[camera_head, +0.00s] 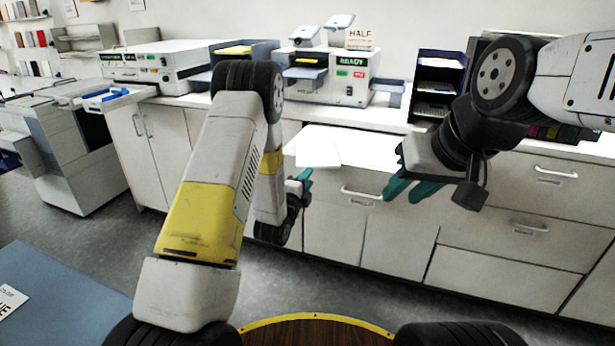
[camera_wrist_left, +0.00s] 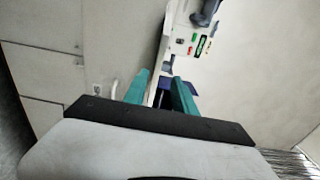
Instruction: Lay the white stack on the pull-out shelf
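The pull-out shelf (camera_head: 370,152) is a white board standing out from the counter front, above a drawer. The white stack (camera_head: 318,152) appears as a flat, pale sheet-like shape on its left part, hard to tell from the white board. My left gripper (camera_head: 304,178) has teal fingers just below and in front of the shelf's front-left edge. In the left wrist view its fingers (camera_wrist_left: 160,95) are apart, with a white edge seen beyond or between them; I see nothing clearly gripped. My right gripper (camera_head: 408,188) hangs in front of the shelf's right end, its teal fingers apart and empty.
Another white machine (camera_head: 150,62) is at left. A blue-grey table (camera_head: 60,300) fills the front left.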

